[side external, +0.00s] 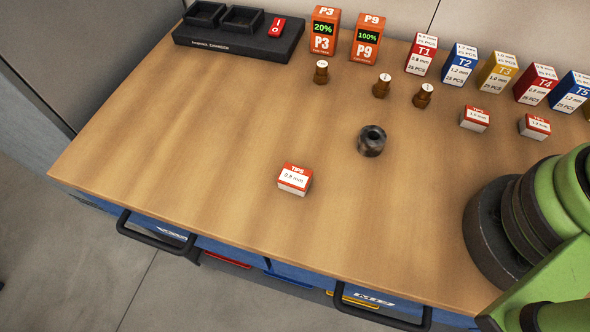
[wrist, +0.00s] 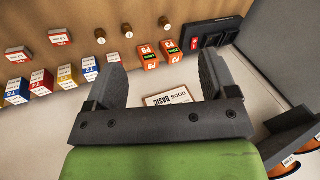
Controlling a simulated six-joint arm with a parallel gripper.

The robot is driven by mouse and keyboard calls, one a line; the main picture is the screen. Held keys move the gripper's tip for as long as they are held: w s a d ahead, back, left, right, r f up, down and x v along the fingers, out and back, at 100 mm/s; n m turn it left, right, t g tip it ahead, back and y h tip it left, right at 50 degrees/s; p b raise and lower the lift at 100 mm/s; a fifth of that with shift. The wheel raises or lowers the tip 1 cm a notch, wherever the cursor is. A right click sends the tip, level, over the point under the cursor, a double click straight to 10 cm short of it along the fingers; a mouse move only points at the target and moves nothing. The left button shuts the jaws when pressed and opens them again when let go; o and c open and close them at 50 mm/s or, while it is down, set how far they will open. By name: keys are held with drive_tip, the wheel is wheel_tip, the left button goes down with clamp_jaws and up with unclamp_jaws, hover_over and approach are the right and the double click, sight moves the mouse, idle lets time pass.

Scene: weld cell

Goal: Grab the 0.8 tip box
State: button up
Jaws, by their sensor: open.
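The 0.8 mm tip box (side external: 295,180), small with a red top edge and white label, sits on the wooden bench near its front middle in the side view. Nothing touches it there. I do not see it in the wrist view. My gripper (wrist: 158,60) shows in the wrist view with its two dark fingers wide apart and nothing held between them. It is away from the 0.8 box and outside the side view, where only the green lower part of my arm shows.
Two similar tip boxes (side external: 474,119) (side external: 534,126) stand at the right. A dark round metal part (side external: 371,141) lies behind the 0.8 box. Small brown pieces (side external: 382,86), orange P3 (side external: 324,31) and P9 (side external: 367,39) boxes, and several T boxes (side external: 458,64) line the back.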

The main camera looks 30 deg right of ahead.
drive_tip(key=w+a+f+m+g, duration=0.1)
drive_tip(key=w+a+f+g, duration=0.15)
drive_tip(key=a+f, duration=0.3)
drive_tip(key=m+g+h, duration=0.1)
drive_tip(key=m+h, duration=0.1)
hover_over(295, 175)
wheel_tip(295, 175, down, 13)
drive_tip(key=f, duration=0.4)
drive_tip(key=shift+a+f, duration=0.35)
drive_tip(key=shift+f, duration=0.05)
drive_tip(key=f, duration=0.5)
drive_tip(key=shift+d+f, duration=0.3)
drive_tip(key=shift+d, duration=0.05)
drive_tip(key=shift+c, duration=0.4)
drive_tip(key=c, duration=0.9)
